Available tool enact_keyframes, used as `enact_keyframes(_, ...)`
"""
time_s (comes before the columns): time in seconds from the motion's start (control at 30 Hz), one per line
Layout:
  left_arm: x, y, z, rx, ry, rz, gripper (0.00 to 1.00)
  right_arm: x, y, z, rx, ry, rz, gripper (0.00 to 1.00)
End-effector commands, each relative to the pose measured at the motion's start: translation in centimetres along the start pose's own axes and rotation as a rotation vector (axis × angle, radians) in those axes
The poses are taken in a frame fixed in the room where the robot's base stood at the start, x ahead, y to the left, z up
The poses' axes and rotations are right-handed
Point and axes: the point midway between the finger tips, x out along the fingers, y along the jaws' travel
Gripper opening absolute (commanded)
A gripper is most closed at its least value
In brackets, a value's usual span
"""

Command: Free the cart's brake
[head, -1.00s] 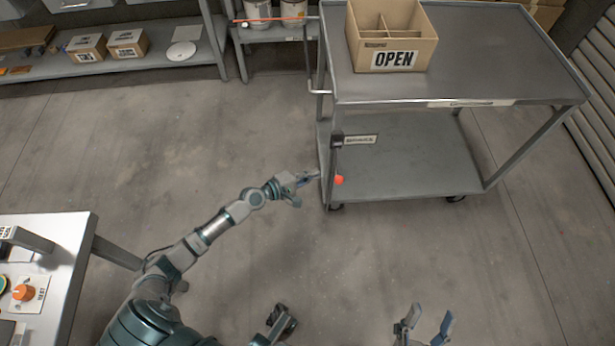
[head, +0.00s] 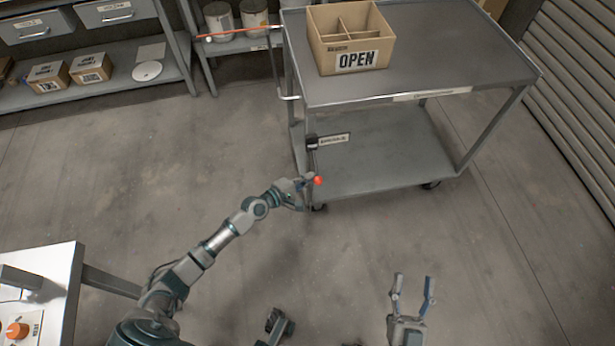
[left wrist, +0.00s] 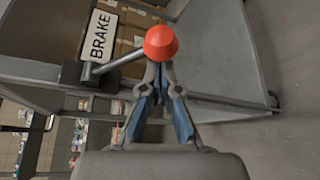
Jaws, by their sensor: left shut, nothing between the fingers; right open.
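The grey cart (head: 299,107) stands at the upper middle in the head view. Its brake lever ends in a red ball knob (head: 319,180) and hangs down at the cart's near left corner, below a small label (head: 334,139). In the left wrist view the knob (left wrist: 160,42) is just beyond my fingertips, with the lever rod (left wrist: 120,62) running left to its pivot beside the BRAKE label (left wrist: 99,35). My left gripper (head: 310,181) is shut and empty beside the knob; I cannot tell whether it touches. My right gripper (head: 413,280) is open and empty above the floor.
An open divided box (head: 356,57) sits on the cart's top. Shelves with boxes (head: 91,67) and cans (head: 219,19) stand at the back left. A table (head: 58,262) is at the lower left. The floor (head: 480,250) right of the cart is clear.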

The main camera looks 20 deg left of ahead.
Motion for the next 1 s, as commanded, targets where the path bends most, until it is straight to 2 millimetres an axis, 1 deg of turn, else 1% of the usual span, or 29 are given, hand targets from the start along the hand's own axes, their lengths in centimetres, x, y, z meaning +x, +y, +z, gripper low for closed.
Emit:
enact_keyframes(0.23, 0.0, 0.1, 0.0, -0.002, 0.0, -0.001, 0.0, 0.2, 0.1, 0.2, 0.0, -0.006, 0.0, 0.57)
enact_keyframes(0.37, -0.1, 0.3, 0.2, -0.012, -0.001, -0.006, 0.0, 0.1, 0.1, 0.6, -0.004, -0.058, 0.002, 0.57)
enact_keyframes(0.5, -0.2, 0.6, 0.4, -0.034, -0.001, -0.016, 0.0, 0.1, 0.3, 1.8, -0.012, -0.161, 0.005, 0.57)
enact_keyframes(1.0, -0.4, 0.7, 0.8, -0.08, -0.001, -0.044, 0.0, -1.0, 0.8, 4.7, -0.025, -0.38, 0.016, 0.57)
